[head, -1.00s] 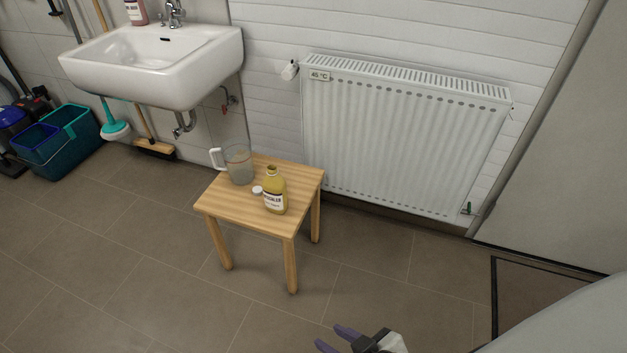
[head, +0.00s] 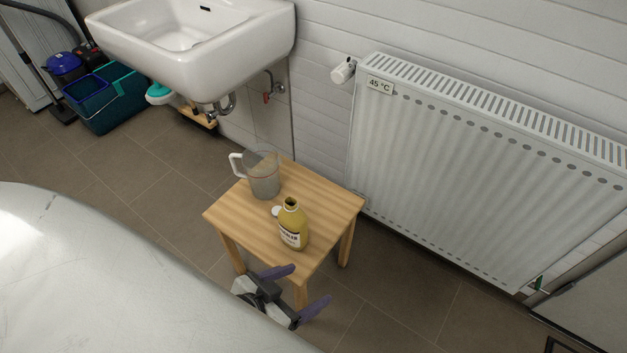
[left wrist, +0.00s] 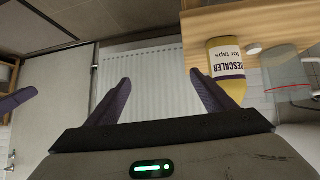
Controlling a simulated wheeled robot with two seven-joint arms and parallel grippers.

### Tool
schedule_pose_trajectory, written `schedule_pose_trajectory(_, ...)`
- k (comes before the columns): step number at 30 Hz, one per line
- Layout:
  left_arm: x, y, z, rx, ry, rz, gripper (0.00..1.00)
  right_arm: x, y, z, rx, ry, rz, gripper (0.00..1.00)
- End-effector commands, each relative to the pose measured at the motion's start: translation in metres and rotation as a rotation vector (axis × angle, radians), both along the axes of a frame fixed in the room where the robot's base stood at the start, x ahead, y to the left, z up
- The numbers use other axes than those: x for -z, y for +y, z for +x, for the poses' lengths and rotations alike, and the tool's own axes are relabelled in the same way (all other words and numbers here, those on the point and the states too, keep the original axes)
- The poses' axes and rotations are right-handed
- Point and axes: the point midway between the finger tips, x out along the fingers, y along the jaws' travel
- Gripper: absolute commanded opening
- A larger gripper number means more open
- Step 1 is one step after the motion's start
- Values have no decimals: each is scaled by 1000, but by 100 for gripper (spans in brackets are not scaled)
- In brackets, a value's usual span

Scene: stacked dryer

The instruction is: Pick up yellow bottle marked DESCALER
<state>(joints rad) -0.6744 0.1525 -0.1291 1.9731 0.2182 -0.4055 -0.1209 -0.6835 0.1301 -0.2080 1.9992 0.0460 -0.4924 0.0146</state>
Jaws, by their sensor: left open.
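The yellow bottle marked DESCALER (head: 292,228) stands upright and uncapped on the wooden stool (head: 335,207). My left gripper (head: 308,287) is open and empty, in front of the stool's near corner and apart from the bottle. In the left wrist view, which is upside down, the bottle (left wrist: 227,72) is just right of the finger pair, not between the fingers. One purple finger, apparently of my right gripper (left wrist: 16,101), shows at the left edge there; its opening is hidden.
A clear jug (head: 264,177) with a white handle stands behind the bottle on the stool. A radiator (head: 480,160) is on the wall to the right, and a sink (head: 190,40) overhangs behind left. Teal and blue buckets (head: 105,95) stand far left. The floor between is clear.

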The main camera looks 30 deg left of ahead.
Motion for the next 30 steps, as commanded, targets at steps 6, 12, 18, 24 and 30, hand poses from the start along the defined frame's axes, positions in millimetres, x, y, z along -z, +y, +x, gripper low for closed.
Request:
schedule_pose_trajectory(6, 27, 71, 56, -68, -233, 2, 79, 57, 7, -5, 6, -15, 42, 46)
schedule_pose_trajectory(12, 14, 116, 81, -134, -371, 20, 79, 70, 10, -4, 11, -29, 63, 46)
schedule_pose_trajectory(18, 12, 124, 107, -151, -400, 21, 79, 69, 11, -3, 14, -35, 73, 46)
schedule_pose_trajectory(24, 19, 121, 130, -149, -396, 22, 79, 70, 11, -3, 16, -38, 77, 46)
schedule_pose_trajectory(30, 25, 120, 149, -149, -397, 20, 79, 74, 12, -2, 18, -40, 80, 46)
